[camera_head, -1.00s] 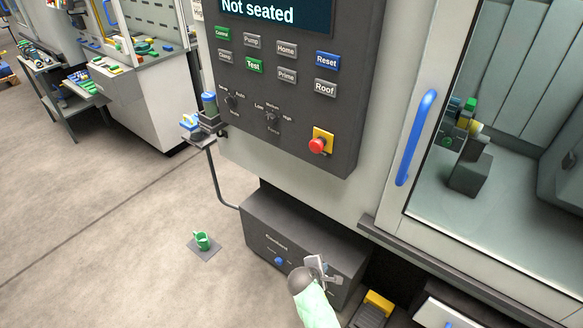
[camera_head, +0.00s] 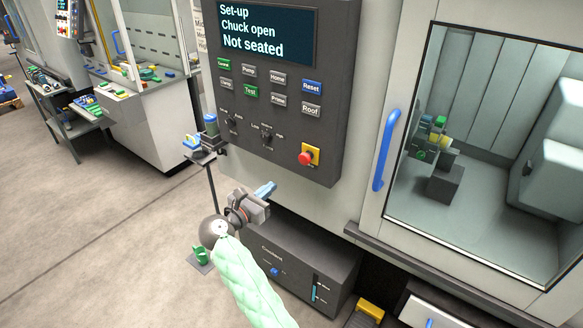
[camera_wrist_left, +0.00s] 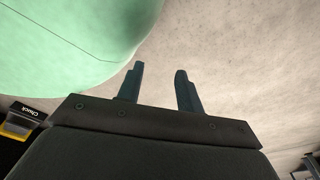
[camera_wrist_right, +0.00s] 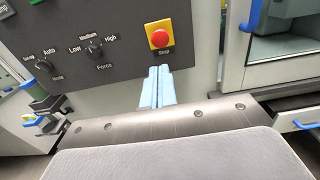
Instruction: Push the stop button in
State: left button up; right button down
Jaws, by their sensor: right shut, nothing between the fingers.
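The red stop button (camera_head: 306,158) sits on a yellow plate at the lower right of the dark control panel (camera_head: 230,160). In the right wrist view the stop button (camera_wrist_right: 160,39) is straight beyond the fingertips, with the label "Stop" under it. My right gripper (camera_head: 268,188) is shut and empty, below and left of the button in the head view, apart from it. Its two pale blue fingers (camera_wrist_right: 155,88) lie together. My left gripper (camera_wrist_left: 160,85) shows only in its own wrist view, its dark fingers apart with nothing between them, over bare floor.
Selector knobs (camera_head: 266,131) and push keys (camera_head: 279,77) are on the same panel. A blue door handle (camera_head: 386,150) stands to the right.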

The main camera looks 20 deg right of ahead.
aim_at(303, 161)
pick_arm(q)
jog(key=shift+w, duration=0.15)
pick_arm(e)
jog(key=shift+w+d+f, duration=0.1)
